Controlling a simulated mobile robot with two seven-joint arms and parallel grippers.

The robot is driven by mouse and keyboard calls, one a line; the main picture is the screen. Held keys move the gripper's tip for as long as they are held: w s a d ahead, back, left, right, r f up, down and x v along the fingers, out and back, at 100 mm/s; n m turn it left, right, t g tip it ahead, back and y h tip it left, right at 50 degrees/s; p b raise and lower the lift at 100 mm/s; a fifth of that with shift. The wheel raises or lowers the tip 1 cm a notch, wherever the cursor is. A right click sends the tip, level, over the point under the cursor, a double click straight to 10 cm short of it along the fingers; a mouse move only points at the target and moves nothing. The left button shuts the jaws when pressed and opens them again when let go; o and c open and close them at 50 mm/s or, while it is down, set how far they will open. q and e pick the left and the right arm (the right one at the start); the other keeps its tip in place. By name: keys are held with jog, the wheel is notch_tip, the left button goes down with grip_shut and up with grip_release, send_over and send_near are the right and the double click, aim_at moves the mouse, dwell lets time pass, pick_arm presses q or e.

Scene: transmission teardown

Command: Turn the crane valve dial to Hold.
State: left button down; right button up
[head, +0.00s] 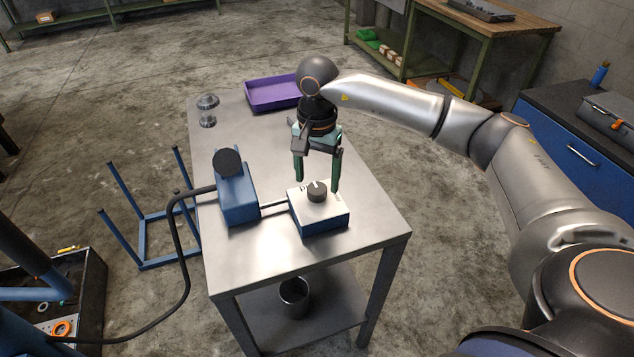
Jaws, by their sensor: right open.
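The crane valve is a blue box with a white top (320,210) on the metal table. Its dark round dial (317,191) sits on the top face and has a light pointer mark toward the far side. The lettering around the dial is partly hidden and too small to read. My right gripper (318,187) points down over the valve, open, with one green finger on each side of the dial. I cannot tell whether the fingers touch it. My left gripper does not show.
A blue unit with a black round top (238,195) stands left of the valve, joined by a short pipe and a black hose. A purple tray (273,95) and a metal part (208,108) sit at the table's far end. The table's (250,265) near left corner is clear.

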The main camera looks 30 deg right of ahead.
aim_at(317, 188)
notch_tip(317, 188, up, 10)
dwell(0.3)
dwell(0.5)
